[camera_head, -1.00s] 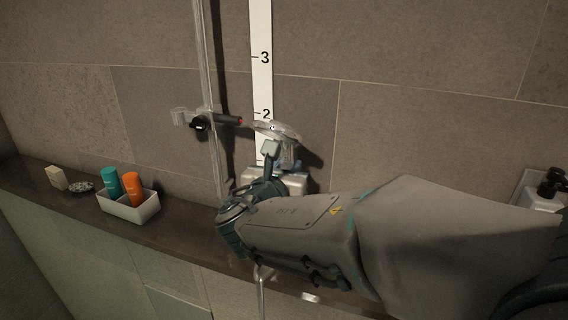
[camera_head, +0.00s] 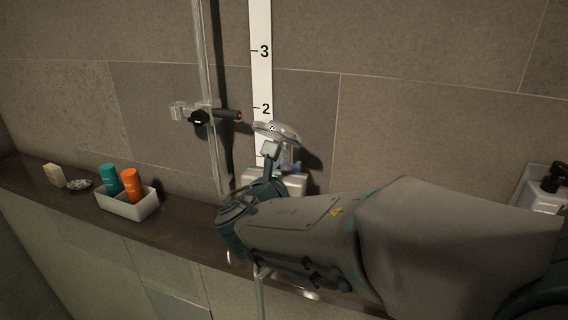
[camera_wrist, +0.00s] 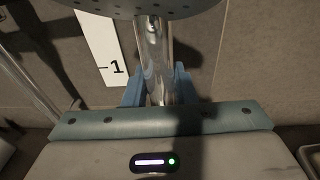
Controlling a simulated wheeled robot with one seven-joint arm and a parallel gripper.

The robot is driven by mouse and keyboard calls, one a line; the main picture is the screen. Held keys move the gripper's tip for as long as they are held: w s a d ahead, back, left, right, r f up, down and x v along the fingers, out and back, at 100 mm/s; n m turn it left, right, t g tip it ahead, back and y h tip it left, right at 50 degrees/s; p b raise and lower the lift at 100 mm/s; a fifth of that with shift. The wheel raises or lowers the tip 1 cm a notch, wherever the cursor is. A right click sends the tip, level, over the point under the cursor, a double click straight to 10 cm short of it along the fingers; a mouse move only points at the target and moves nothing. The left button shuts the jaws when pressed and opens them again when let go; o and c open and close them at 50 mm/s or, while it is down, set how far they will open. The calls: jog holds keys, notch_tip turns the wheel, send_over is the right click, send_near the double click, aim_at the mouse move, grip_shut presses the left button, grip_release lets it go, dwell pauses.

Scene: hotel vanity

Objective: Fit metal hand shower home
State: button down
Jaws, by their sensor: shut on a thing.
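The metal hand shower (camera_head: 277,132) is in my gripper, its round head uppermost and its handle roughly upright. In the wrist view its chrome handle (camera_wrist: 154,60) stands between the two blue fingers of my gripper (camera_wrist: 157,88), and the dark perforated head crosses the top. My gripper (camera_head: 283,160) is shut on the handle, in front of the wall. The holder is empty.
A white numbered scale strip (camera_head: 261,60) runs up the tiled wall. On the ledge (camera_head: 185,212) at left are a white tray (camera_head: 135,207) with teal and orange bottles, a soap block (camera_head: 54,175) and a dish (camera_head: 79,185). A dark-topped dispenser (camera_head: 551,185) stands far right.

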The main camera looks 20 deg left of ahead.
jog(key=shift+f+b, duration=1.1)
jog(key=shift+f, duration=0.1)
jog(key=c, duration=1.1)
grip_release()
jog(key=s+r+b, duration=0.1)
jog(key=s+b, duration=0.1)
jog(key=s, duration=1.1)
jog(key=shift+s+a+r, duration=0.15)
jog(key=shift+s+r, duration=0.2)
jog(key=shift+s, duration=0.05)
